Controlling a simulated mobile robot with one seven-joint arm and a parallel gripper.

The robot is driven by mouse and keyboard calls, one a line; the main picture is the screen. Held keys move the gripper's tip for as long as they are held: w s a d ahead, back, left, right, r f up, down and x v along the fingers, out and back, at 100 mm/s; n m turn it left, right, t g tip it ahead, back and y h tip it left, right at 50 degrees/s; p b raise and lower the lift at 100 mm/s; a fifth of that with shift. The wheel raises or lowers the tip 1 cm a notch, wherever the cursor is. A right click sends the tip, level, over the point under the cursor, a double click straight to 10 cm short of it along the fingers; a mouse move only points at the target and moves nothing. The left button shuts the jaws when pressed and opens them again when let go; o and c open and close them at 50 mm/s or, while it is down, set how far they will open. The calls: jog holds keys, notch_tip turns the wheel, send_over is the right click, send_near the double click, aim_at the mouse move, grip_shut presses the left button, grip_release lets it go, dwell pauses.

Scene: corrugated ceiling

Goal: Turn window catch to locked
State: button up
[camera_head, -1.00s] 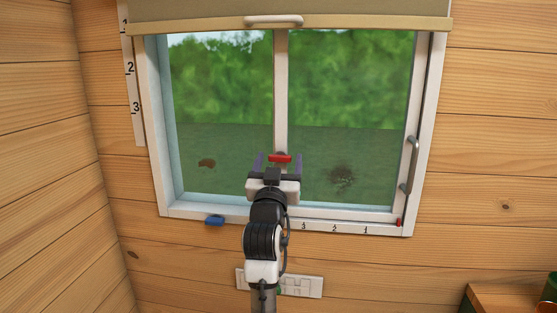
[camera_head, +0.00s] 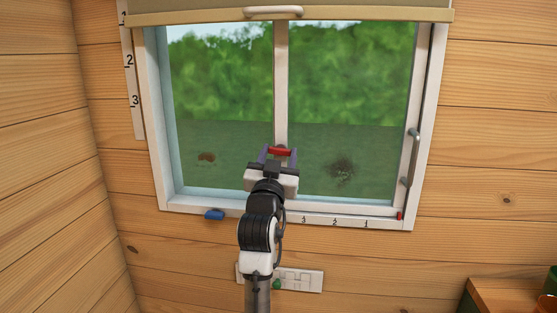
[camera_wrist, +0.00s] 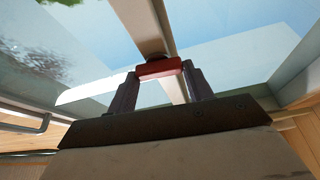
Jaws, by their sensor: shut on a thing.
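The red window catch (camera_head: 280,152) sits on the white middle bar of the window (camera_head: 281,90). It lies roughly crosswise to the bar, with a slight tilt. My gripper (camera_head: 278,156) reaches up to it from below and is shut on it, one finger at each end. In the wrist view the red catch (camera_wrist: 160,67) lies between the two fingertips (camera_wrist: 160,75), with the middle bar behind it. The catch's mount behind it is mostly hidden.
A rolled blind (camera_head: 340,22) with a pale handle hangs above. A grey handle (camera_head: 410,160) is on the right frame. A blue piece (camera_head: 214,215) and a numbered strip (camera_head: 335,221) are along the sill. Room around the gripper is clear.

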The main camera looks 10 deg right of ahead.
jog(key=m+h+b, duration=0.1)
jog(key=m, duration=0.1)
jog(key=m+g+h+b, duration=0.1)
jog(key=m+b, duration=0.1)
jog(key=shift+a+f+m+g, duration=0.2)
jog(key=shift+m+g, duration=0.1)
jog(key=shift+m, duration=0.1)
jog(key=m+g+h+b, duration=0.1)
jog(key=m+b, duration=0.1)
jog(key=m, duration=0.1)
jog(key=m+g+h+b, duration=0.1)
jog(key=m, duration=0.3)
jog(key=shift+r+g+b, duration=0.15)
jog(key=shift+g+b, duration=0.2)
jog(key=shift+g, duration=0.05)
jog(key=m+g, duration=0.1)
jog(key=m, duration=0.1)
jog(key=m+g, duration=0.1)
jog(key=m, duration=0.2)
jog(key=shift+r+b, duration=0.15)
jog(key=shift+b, duration=0.15)
jog(key=shift+m+g+y, duration=0.3)
jog(key=shift+m+g, duration=0.3)
jog(key=shift+m, duration=1.2)
jog(key=o, duration=1)
jog(key=shift+d, duration=0.1)
